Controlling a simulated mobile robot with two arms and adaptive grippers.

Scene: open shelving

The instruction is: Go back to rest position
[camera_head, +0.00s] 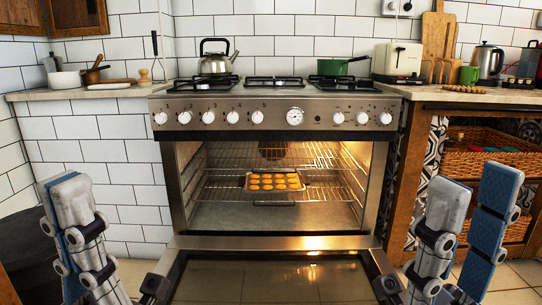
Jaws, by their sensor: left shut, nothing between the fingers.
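My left gripper (68,192) is at the lower left, in front of the white tiled wall. Its fingers are together with nothing between them. My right gripper (474,185) is at the lower right, its two fingers spread apart with an empty gap. Both grippers point upward, one on each side of the open oven (275,215), and neither touches anything that I can see. Inside the oven a tray (247,184) of several round golden baked pieces (273,182) sits on a wire rack (335,195).
The oven door (280,280) is lowered open between my grippers. A kettle (215,62) and a green pan (335,67) stand on the stove top. A toaster (397,60) is on the right counter. Wooden shelving with a wicker basket (490,165) stands behind my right gripper.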

